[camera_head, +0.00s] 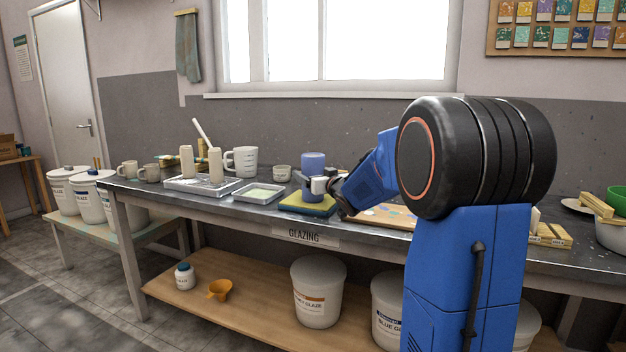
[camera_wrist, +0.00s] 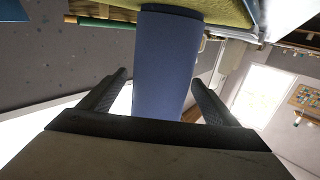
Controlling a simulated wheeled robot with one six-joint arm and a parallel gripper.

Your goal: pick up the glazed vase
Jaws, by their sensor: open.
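The glazed vase (camera_head: 313,161) is a plain blue cylinder standing upright on a yellow-green sponge-like pad (camera_head: 307,205) on the glazing table. My gripper (camera_head: 320,185) is at the vase's side, coming in from the right, and hides part of its lower body. In the wrist view, which is turned upside down, the blue vase (camera_wrist: 165,60) lies between the two fingers of my gripper (camera_wrist: 161,78). The fingers are open, with a narrow gap visible on each side of the vase. The pad (camera_wrist: 225,10) shows at the top of that view.
A tray (camera_head: 203,186) with tall pale pieces, a shallow tray (camera_head: 258,193), a measuring jug (camera_head: 242,160) and a small cup (camera_head: 282,173) stand left of the vase. A board (camera_head: 385,214) lies to its right. Glaze buckets (camera_head: 318,290) stand on the lower shelf.

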